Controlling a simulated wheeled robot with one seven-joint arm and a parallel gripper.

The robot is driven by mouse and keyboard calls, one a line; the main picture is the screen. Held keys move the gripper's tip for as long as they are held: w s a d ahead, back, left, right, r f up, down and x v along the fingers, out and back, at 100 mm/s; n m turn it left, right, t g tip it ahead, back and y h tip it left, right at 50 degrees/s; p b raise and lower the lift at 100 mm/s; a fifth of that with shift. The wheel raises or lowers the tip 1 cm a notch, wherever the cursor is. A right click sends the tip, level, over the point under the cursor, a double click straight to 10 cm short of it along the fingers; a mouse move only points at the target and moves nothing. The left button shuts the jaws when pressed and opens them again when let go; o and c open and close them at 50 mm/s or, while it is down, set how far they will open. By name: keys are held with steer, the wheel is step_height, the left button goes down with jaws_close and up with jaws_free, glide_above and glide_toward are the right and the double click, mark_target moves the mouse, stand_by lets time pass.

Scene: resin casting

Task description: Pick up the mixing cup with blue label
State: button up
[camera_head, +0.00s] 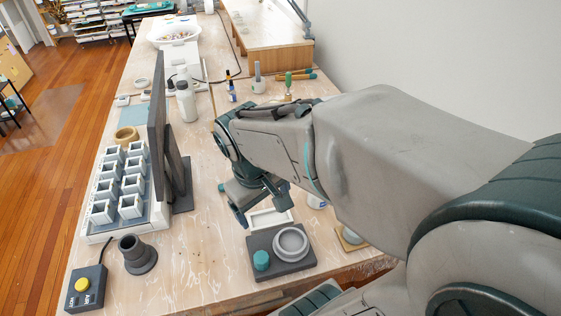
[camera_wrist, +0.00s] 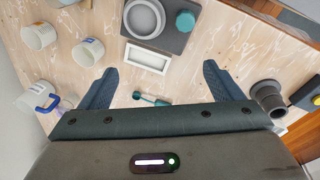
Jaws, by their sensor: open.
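Three pale cups stand on the table left of my gripper in the wrist view. The middle cup (camera_wrist: 88,52) shows a small bluish patch, and the upper-left cup (camera_wrist: 39,36) shows no clear blue. In the head view a cup with a bluish mark (camera_head: 317,203) peeks out under my arm. My gripper (camera_wrist: 160,70) is open and empty above the table, with its fingers apart from all cups; it also shows in the head view (camera_head: 245,205).
A white rectangular tray (camera_wrist: 147,59) and a grey scale-like base (camera_wrist: 183,40) with a round dish and teal knob are nearby. A teal-handled tool (camera_wrist: 152,99) lies between the fingers. A dark upright panel (camera_head: 157,130) and white mould rack (camera_head: 97,222) stand left.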

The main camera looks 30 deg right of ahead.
steer(key=w+d+f+n+g+h+b, duration=0.1)
steer(key=w+d+f+n+h+b, duration=0.1)
steer(key=f, duration=0.4)
steer(key=w+d+f+n+g+h+b, duration=0.1)
steer(key=w+d+f+n+h+b, duration=0.1)
steer(key=w+d+f+n+h, duration=0.3)
steer(key=w+d+f+n+g+h+b, duration=0.1)
steer(key=w+d+f+n+h+b, duration=0.1)
steer(key=w+d+f+n+h, duration=0.2)
steer(key=shift+w+f+n+g+b, duration=0.35)
steer(key=shift+w+f+n+g, duration=0.05)
steer(key=shift+w+f+n, duration=0.9)
steer(key=shift+w+d+f, duration=0.1)
steer(key=shift+d+f, duration=0.1)
steer(key=x, duration=0.8)
steer(key=shift+d, duration=0.2)
steer(key=x, duration=0.5)
steer(key=shift+h, duration=0.3)
steer(key=c, duration=1.1)
